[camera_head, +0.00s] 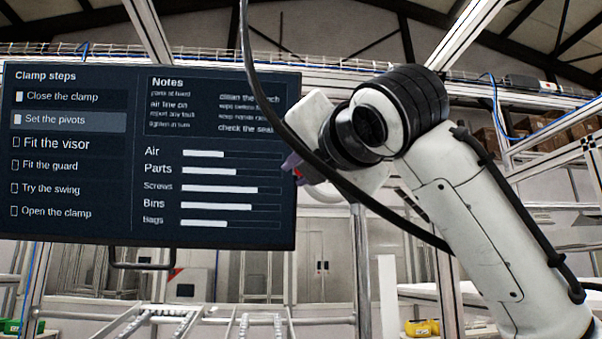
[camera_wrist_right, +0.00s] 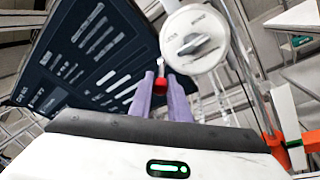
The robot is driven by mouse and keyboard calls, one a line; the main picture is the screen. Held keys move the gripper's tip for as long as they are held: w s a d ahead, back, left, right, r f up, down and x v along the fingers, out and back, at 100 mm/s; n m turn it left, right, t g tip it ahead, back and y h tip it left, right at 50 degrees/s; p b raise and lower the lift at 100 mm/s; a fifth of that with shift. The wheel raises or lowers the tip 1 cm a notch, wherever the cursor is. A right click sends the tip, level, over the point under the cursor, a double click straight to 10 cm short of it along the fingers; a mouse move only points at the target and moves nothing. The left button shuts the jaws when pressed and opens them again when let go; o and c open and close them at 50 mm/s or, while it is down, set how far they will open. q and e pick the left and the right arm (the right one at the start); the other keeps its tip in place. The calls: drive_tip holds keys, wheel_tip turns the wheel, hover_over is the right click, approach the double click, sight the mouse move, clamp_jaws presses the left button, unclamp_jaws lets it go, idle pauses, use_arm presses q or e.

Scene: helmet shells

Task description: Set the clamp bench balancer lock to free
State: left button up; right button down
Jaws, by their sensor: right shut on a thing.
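My right gripper (camera_head: 292,164) is raised beside the right edge of the dark screen, and its purple fingers show only partly. In the right wrist view my right gripper (camera_wrist_right: 163,80) has both purple fingers closed around a small red knob (camera_wrist_right: 161,84) on a short pale stem. A white round housing (camera_wrist_right: 194,40) with a grey bar across its face is just right of the fingertips; it looks like the balancer. I cannot read a lock position on it. In the head view a bit of red (camera_head: 298,172) shows at the fingertips. My left gripper is out of view.
The dark screen (camera_head: 150,235) with clamp steps hangs at left, close to my right gripper. A black hose (camera_head: 275,110) runs down across my right arm. A metal post (camera_head: 362,270) stands below the gripper. Yellow (camera_head: 422,328) and green items (camera_head: 12,327) sit low down.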

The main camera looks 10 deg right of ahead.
drive_tip(key=shift+w+f+n+t+y+b, duration=0.15)
drive_tip(key=shift+f+n+t+y+b, duration=0.05)
drive_tip(key=shift+f+t+b, duration=0.35)
drive_tip(key=shift+w+f+n+t+y+b, duration=0.2)
drive_tip(key=shift+f+t+b, duration=0.25)
drive_tip(key=shift+b, duration=0.2)
drive_tip(key=t+b, duration=0.1)
drive_tip(key=w+f+n+t+y+b, duration=0.1)
drive_tip(key=t, duration=0.1)
drive_tip(key=shift+y, duration=0.3)
drive_tip(key=shift+b, duration=0.3)
drive_tip(key=c, duration=1.7)
unclamp_jaws()
drive_tip(key=shift+o, duration=0.2)
